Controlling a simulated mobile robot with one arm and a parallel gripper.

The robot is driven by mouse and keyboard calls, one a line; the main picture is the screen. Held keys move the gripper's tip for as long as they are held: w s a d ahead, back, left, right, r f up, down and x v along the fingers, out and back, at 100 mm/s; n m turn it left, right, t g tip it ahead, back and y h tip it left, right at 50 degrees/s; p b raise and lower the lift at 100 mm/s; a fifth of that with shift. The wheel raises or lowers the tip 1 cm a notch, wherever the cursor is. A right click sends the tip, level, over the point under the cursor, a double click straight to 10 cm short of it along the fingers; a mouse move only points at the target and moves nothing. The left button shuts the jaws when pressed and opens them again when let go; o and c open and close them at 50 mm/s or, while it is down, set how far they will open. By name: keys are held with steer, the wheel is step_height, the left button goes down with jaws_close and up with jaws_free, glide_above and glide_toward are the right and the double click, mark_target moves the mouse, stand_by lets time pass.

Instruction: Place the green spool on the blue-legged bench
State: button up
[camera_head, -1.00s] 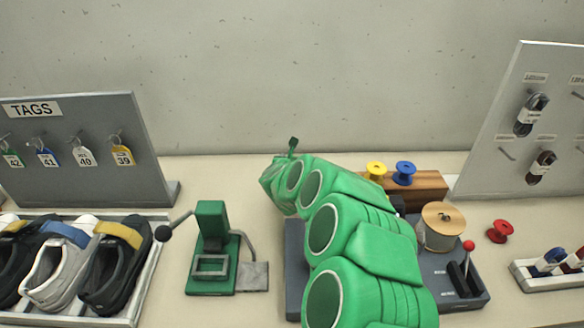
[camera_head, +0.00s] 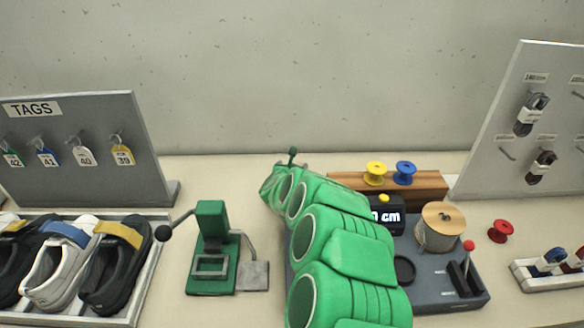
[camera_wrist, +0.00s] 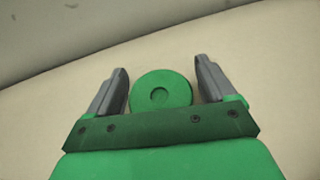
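The green spool (camera_wrist: 160,90) shows in the wrist view as a round green disc with a small recess in its middle. It sits between the two grey fingers of my gripper (camera_wrist: 161,80), which stand apart with a narrow gap on each side of it. The lower edge of the spool is covered by my gripper's green body. No blue-legged bench can be made out in either view.
A wooden block (camera_head: 432,187) bears a yellow spool (camera_head: 375,172) and a blue spool (camera_head: 404,172). A dark machine (camera_head: 440,285) with a thread reel (camera_head: 440,228) stands right of my arm. A green press (camera_head: 211,250) and a shoe tray (camera_head: 148,285) are left.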

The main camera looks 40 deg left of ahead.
steer(key=shift+o, duration=0.3)
steer(key=shift+r, duration=0.2)
steer(key=shift+s+d, duration=0.15)
steer(key=shift+s+d+r, duration=0.2)
steer(key=shift+s+d, duration=0.1)
steer(key=shift+s, duration=0.2)
steer(key=shift+s+d+r, duration=0.35)
steer(key=shift+s+r, duration=0.05)
steer(key=shift+s, duration=0.1)
steer(key=shift+v, duration=0.8)
steer(key=shift+s+d+r, duration=0.25)
steer(key=shift+s+d, duration=0.15)
steer(key=shift+s, duration=0.2)
steer(key=shift+v, duration=2.9)
